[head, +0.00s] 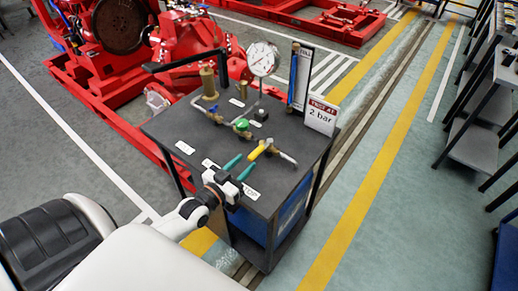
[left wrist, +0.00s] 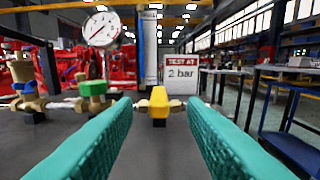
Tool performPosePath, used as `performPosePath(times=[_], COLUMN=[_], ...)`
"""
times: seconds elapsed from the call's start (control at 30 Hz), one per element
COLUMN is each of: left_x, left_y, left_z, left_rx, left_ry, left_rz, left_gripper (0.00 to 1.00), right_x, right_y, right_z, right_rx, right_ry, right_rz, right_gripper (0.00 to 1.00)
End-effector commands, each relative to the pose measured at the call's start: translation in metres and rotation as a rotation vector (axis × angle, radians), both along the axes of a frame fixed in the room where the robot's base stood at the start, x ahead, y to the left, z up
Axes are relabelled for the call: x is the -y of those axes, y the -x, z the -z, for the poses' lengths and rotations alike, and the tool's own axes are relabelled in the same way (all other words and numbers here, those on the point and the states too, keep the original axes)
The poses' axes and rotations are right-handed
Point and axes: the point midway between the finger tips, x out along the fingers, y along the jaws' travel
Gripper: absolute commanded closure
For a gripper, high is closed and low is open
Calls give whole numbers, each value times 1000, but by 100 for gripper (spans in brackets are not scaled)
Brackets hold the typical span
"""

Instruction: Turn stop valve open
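The stop valve has a yellow handle (head: 258,150) on the pipe run along the bench top. The handle lies across the pipe in the head view. In the left wrist view the yellow handle (left wrist: 158,100) is centred, seen end-on, ahead of the fingers. My left gripper (head: 238,167) has two teal fingers spread apart with nothing between them. It is just short of the handle, low over the bench, and a gap seems to remain. Its fingers (left wrist: 160,115) flank the handle in the wrist picture. My right gripper is not in view.
The dark bench (head: 165,125) also carries a green-handled valve (head: 241,124), a blue-handled valve (head: 212,109), a brass cylinder (head: 208,80), a dial gauge (head: 262,59) and a "TEST AT 2 bar" sign (head: 321,115). A red pumpset (head: 120,40) stands behind.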

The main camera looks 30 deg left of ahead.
Motion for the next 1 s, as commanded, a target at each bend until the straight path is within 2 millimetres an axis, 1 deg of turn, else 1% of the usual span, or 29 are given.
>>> performPosePath(times=[0.03,0.13,0.3,0.4,0.53,0.8,0.83,0.87,1.0], left_x=[1,2,5,5,6,6,6,6,6], left_y=[-12,-32,-58,-67,-74,-75,-75,-75,-75], left_z=[-2,-2,-1,-1,0,0,0,0,0], left_rx=[4,3,1,0,-1,-1,-1,-1,-1], left_ry=[0,0,0,0,0,0,0,0,0], left_rz=[-1,0,0,-1,0,0,0,0,0], left_gripper=[62,62,62,62,62,62,63,68,91], right_x=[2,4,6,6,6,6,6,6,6], right_y=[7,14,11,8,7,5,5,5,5], right_z=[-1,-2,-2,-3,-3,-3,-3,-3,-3], right_rx=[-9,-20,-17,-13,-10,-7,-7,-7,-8], right_ry=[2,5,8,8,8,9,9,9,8], right_rz=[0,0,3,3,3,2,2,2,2], right_gripper=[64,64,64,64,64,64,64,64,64])
